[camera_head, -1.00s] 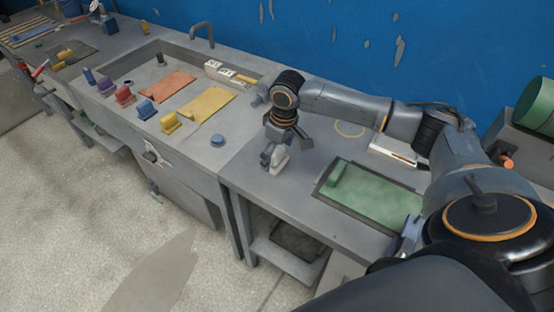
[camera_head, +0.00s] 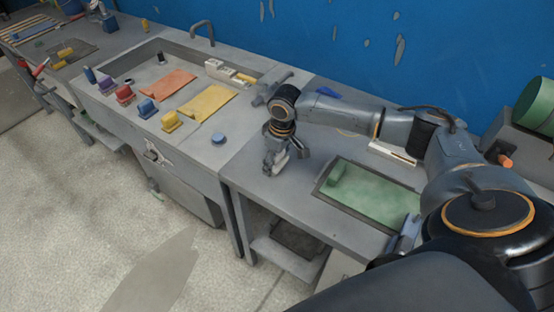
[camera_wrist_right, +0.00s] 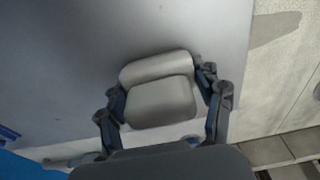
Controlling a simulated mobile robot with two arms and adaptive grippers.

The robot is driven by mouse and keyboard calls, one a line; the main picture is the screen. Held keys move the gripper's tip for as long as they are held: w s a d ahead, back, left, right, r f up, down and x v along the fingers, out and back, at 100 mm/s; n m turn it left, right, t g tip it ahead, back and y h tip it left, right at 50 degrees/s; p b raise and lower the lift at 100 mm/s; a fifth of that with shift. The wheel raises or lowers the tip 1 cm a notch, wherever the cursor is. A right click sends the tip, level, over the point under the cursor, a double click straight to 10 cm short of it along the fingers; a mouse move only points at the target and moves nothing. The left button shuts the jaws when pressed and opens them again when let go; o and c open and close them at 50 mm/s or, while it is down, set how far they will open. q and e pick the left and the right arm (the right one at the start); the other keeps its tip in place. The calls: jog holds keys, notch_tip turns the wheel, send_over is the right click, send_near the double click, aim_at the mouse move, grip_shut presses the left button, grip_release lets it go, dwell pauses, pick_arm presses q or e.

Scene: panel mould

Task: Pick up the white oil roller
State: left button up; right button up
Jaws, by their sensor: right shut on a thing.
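The white oil roller (camera_head: 283,163) is at my right gripper (camera_head: 273,167) over the grey worktop, left of the green tray, in the head view. In the right wrist view the roller (camera_wrist_right: 160,98) shows as a pale grey-white rounded block with a thicker bar along its far side. It sits between the two fingers of my right gripper (camera_wrist_right: 164,105), which is shut on it. The gripper hides part of the roller in the head view. I cannot tell whether the roller touches the worktop. My left gripper is not in view.
A framed tray with green fill (camera_head: 372,195) lies right of the gripper. A blue round piece (camera_head: 218,138) lies to the left. Further left are a yellow sheet (camera_head: 208,103), an orange sheet (camera_head: 168,84) and several coloured rollers. The worktop's front edge is close by.

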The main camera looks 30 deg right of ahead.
jog(key=shift+r, duration=0.15)
jog(key=shift+r, duration=0.3)
notch_tip(320, 180, up, 2)
jog(key=shift+r+b, duration=0.1)
jog(key=shift+b, duration=0.45)
jog(key=s+a+r+b, duration=0.1)
jog(key=s+a+r, duration=0.6)
jog(key=s+r, duration=0.3)
jog(key=shift+s, duration=1.05)
jog(key=o, duration=0.5)
jog(key=shift+c, duration=1.4)
